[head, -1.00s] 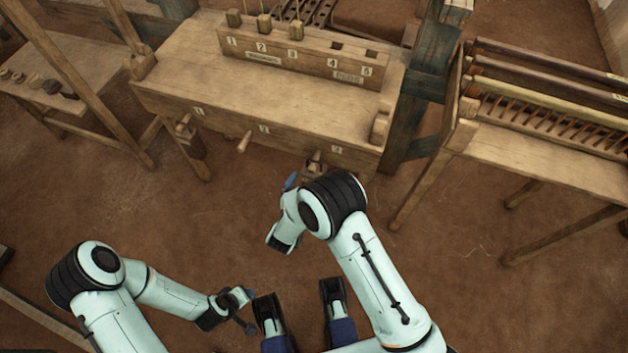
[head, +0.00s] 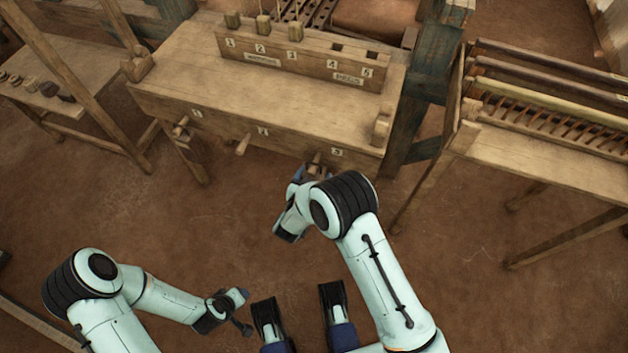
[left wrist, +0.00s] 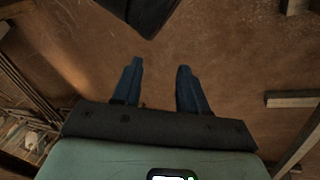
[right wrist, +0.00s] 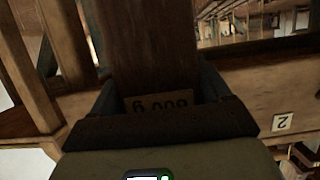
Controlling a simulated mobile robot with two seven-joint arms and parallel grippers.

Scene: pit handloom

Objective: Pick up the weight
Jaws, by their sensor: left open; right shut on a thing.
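The weight (right wrist: 150,45) is a dark brown wooden block with an upside-down label that ends in "g". In the right wrist view it fills the space between the fingers of my right gripper (right wrist: 160,92), which is shut on it. In the head view my right gripper (head: 305,173) is at the front of the bench, by the peg marked 3 (head: 315,161); my wrist hides most of the weight there. I cannot tell whether it still hangs on the peg. My left gripper (left wrist: 158,85) is open and empty; it shows in the head view (head: 236,299) over bare floor.
The bench (head: 190,70) carries a numbered block rack (head: 300,60) with several plugs. Pegs 1 and 2 (head: 243,144) stick out of its front. A side table (head: 40,95) stands left, a slatted rack (head: 550,115) right. The floor in front is clear.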

